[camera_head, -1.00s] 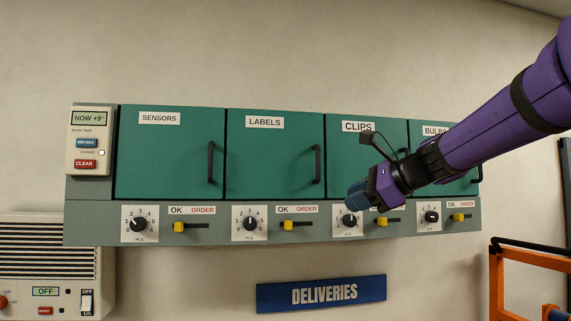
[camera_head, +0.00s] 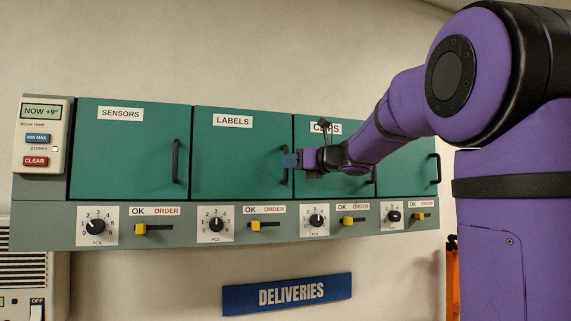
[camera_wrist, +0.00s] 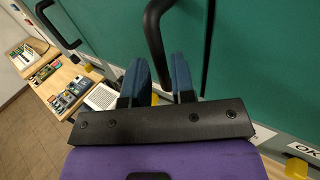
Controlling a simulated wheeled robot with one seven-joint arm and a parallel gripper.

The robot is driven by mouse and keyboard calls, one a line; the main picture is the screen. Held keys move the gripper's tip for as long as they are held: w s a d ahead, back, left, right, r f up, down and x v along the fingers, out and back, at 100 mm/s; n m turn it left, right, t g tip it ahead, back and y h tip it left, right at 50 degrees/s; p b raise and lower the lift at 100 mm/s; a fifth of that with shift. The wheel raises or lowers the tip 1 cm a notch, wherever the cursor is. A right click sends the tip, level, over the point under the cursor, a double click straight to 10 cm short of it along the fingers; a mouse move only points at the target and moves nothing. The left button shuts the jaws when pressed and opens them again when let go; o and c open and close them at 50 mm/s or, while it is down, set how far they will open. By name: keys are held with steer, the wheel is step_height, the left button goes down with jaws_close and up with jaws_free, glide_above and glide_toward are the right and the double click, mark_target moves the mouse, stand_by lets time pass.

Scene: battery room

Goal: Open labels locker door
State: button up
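The labels locker door (camera_head: 235,155) is a shut green panel with a "LABELS" sign, second from the left in the head view. Its black upright handle (camera_head: 284,176) is at the door's right edge. My gripper (camera_head: 291,160) is at this handle, its blue fingers overlapping it in the head view. In the wrist view the two blue fingers (camera_wrist: 157,80) are spread apart, and the curved black handle (camera_wrist: 153,30) runs down into the gap between them. I see no clear contact; the fingertips partly hide the handle's lower end.
The sensors door (camera_head: 132,150) is left, the clips door (camera_head: 310,180) right, both shut. Below are dials and yellow sliders (camera_head: 255,226). A blue "DELIVERIES" sign (camera_head: 287,294) hangs underneath. Another handle (camera_wrist: 58,25) and workbenches (camera_wrist: 60,85) show at the left in the wrist view.

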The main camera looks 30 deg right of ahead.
steer(key=shift+x, duration=1.45)
jaws_close()
steer(key=shift+s, duration=0.15)
